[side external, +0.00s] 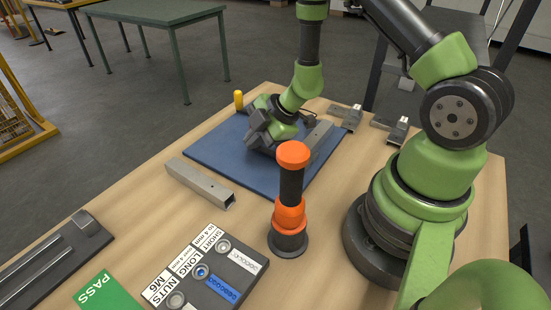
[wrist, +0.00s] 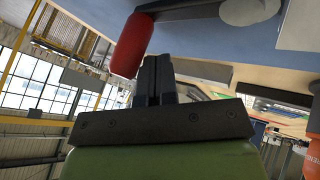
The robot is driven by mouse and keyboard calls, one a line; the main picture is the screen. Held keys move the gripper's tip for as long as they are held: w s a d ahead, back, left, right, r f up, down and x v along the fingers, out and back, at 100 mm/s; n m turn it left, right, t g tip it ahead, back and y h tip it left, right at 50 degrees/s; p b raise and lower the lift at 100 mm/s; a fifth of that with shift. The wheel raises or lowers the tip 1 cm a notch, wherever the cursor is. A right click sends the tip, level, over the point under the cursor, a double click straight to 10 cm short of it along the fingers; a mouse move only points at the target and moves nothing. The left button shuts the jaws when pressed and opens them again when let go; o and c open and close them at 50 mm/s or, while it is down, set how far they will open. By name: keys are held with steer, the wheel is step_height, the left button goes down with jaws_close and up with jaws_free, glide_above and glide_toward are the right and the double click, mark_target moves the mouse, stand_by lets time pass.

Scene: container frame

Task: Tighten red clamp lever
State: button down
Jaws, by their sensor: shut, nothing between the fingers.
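The red clamp lever shows in the wrist view as a red rounded grip (wrist: 131,45) on a dark arm, just left of my fingertips. My gripper (wrist: 155,62) is shut and empty, with its two dark fingers together. The fingertips are close beside the red grip; whether they touch it I cannot tell. In the side external view my gripper (side external: 256,138) is low over the blue mat (side external: 215,147). The red grip is not visible there, seemingly hidden behind my gripper and wrist.
A yellow handle (side external: 238,100) stands behind my gripper. A grey metal profile (side external: 200,183) lies in front-left, another (side external: 318,140) to the right. An orange and black upright tool (side external: 290,190) stands in front. Metal fixtures (side external: 345,115) lie at the back right. A labelled parts tray (side external: 205,275) is at the front.

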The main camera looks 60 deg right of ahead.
steer(key=v, duration=1)
steer(key=s+a+r+n+y, duration=0.15)
steer(key=a+r+n, duration=0.45)
steer(key=n, duration=0.8)
steer(key=s+a+r+n+y, duration=0.15)
steer(key=a+r+n, duration=0.4)
steer(key=n, duration=0.95)
steer(key=s+d+r+n+h, duration=0.1)
steer(key=s+n, duration=0.4)
steer(key=n, duration=0.7)
steer(key=s+d+r+n+h, duration=0.1)
steer(key=s+r+n+h, duration=0.2)
steer(key=n, duration=0.9)
step_height(320, 180, up, 3)
steer(key=shift+s+d+r+n+t, duration=0.1)
steer(key=shift+s+d+n+t, duration=0.25)
steer(key=shift+s, duration=0.5)
